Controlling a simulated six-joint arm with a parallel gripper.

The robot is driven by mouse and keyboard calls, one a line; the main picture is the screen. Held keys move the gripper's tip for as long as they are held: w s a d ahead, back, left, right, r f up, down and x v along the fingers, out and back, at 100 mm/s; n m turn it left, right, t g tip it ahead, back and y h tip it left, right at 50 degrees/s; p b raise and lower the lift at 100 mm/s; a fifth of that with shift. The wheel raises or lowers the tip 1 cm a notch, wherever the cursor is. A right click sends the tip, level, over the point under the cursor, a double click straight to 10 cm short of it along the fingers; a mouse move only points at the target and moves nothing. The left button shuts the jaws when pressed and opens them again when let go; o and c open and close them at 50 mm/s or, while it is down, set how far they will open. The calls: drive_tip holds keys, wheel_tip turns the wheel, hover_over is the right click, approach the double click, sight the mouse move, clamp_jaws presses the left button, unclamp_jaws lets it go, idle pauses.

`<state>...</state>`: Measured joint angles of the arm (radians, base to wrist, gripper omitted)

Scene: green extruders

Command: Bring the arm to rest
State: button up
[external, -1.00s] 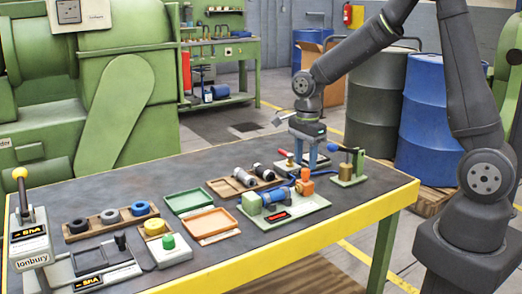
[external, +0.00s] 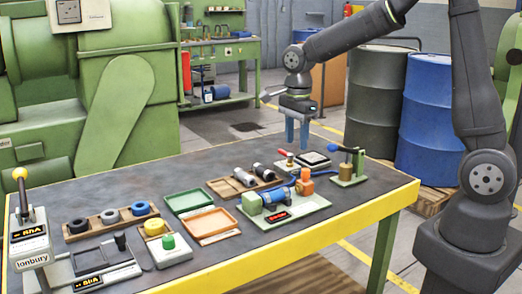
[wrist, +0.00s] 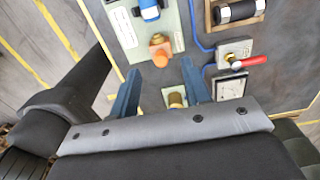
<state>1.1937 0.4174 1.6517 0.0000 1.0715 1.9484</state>
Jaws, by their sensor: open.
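My gripper (external: 297,138) is raised above the back right part of the table in the external view. Its two blue fingers are apart with nothing between them that I can see held. In the wrist view my gripper (wrist: 155,88) shows both blue fingers spread, with the table some way below. The pale green fixture plate (external: 310,212) with a blue part and an orange part (external: 305,186) stands in front of it. The orange part also shows in the wrist view (wrist: 160,50).
Trays, rings and a hand press (external: 32,235) fill the left. Drums (external: 435,118) stand behind the table.

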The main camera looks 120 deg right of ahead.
wheel_tip(320, 180, up, 20)
drive_tip(key=shift+a+f, duration=0.2)
drive_tip(key=shift+a, duration=0.2)
idle(0.4)
wheel_tip(320, 180, down, 18)
drive_tip(key=d, duration=0.1)
idle(0.6)
drive_tip(key=shift+w+r, duration=0.1)
drive_tip(key=shift+r, duration=0.1)
